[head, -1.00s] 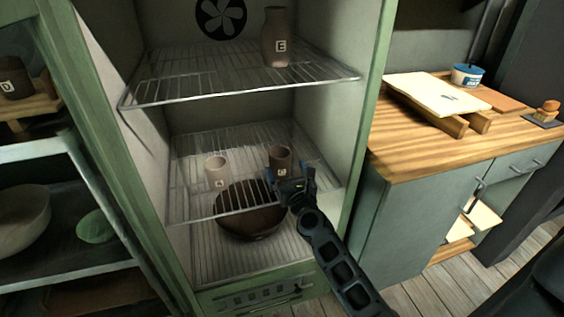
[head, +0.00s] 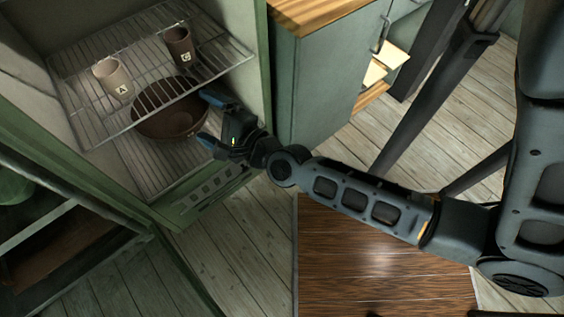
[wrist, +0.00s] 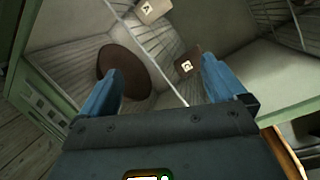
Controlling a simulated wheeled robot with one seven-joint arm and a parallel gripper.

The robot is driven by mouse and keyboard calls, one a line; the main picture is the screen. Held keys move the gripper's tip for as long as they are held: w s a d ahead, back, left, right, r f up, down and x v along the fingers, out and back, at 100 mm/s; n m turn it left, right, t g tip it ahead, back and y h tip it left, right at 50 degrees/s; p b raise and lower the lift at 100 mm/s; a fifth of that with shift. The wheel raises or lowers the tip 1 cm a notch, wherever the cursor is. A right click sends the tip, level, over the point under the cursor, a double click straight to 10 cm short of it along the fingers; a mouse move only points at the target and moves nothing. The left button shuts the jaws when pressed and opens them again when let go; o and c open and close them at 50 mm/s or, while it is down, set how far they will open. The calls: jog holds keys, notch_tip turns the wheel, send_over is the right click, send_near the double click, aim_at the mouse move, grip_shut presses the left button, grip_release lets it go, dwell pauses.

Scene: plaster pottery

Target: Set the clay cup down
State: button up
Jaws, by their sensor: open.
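A dark brown cup marked G (head: 180,46) stands upright on the wire shelf (head: 140,109) inside the green cabinet. A paler cup marked A (head: 112,77) stands on the same shelf to its left. My gripper (head: 207,119) is open and empty, in front of the shelf and apart from both cups. In the wrist view my two blue fingertips (wrist: 163,75) are spread wide. The G cup (wrist: 187,66) shows there between and beyond them, and the A cup (wrist: 152,10) is at the top. Which cup the task means cannot be told.
A large dark brown bowl (head: 166,122) sits below the wire shelf. The green cabinet's right frame (head: 259,70) stands close to my gripper. A wooden-topped counter (head: 310,10) is to the right. Open floor (head: 235,225) lies in front.

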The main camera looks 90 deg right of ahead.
jog(key=s+a+r+n+y, duration=0.4)
jog(key=s+a+n, duration=0.4)
jog(key=n, duration=0.7)
jog(key=s+a+r+n+y, duration=0.5)
jog(key=s+a+r+n, duration=0.2)
jog(key=n, duration=0.8)
jog(key=shift+s+a+n+t+y, duration=0.3)
jog(key=shift+s+a+n+t, duration=0.1)
jog(key=shift+a, duration=0.9)
jog(key=shift+r, duration=0.1)
jog(key=shift+c, duration=0.2)
